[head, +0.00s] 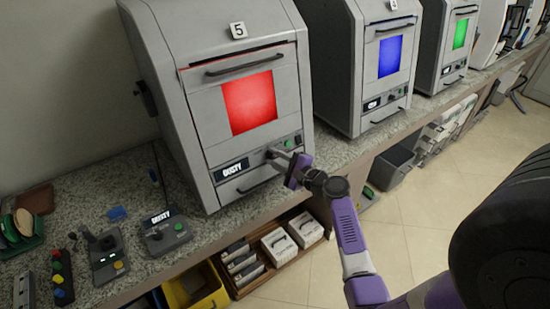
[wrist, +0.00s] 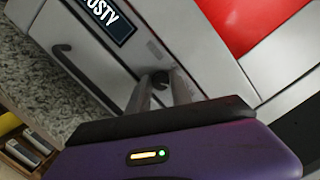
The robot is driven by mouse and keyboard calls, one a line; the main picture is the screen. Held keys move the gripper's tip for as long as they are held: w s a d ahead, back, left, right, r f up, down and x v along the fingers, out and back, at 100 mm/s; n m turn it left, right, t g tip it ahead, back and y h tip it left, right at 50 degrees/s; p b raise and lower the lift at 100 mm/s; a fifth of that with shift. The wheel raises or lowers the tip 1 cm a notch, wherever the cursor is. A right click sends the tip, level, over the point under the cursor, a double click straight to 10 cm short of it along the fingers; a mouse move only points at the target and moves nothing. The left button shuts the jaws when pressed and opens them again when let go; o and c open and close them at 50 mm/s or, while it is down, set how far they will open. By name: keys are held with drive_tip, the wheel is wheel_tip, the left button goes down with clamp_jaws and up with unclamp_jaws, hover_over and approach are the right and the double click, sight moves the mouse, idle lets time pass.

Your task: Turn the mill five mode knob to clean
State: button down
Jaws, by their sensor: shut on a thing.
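The mill marked 5 (head: 170,60) is a grey cabinet with a red lit window (head: 249,101). Its small display (head: 231,170) reads "DUSTY", and part of that word shows on the display in the wrist view (wrist: 107,17). My gripper (head: 275,155) reaches the lower right of the mill's front, just right of the display. In the wrist view my gripper (wrist: 158,85) is shut at the mode knob (wrist: 160,80), which is mostly hidden between the fingers. I cannot tell which way the knob points. A green button (head: 290,143) sits just right of the fingers.
A dark handle (head: 262,183) lies below my gripper. Mills with a blue window (head: 390,57) and a green window (head: 460,34) stand to the right. A control box (head: 167,233) with a "DUSTY" sign and a joystick box (head: 107,257) sit on the counter at left. The tiled floor (head: 420,210) is open.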

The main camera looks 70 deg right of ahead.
drive_tip(key=shift+f+m, duration=0.1)
drive_tip(key=shift+m, duration=0.2)
drive_tip(key=c, duration=1.2)
unclamp_jaws()
drive_tip(key=shift+b+v, duration=0.65)
drive_tip(key=shift+v, duration=3.25)
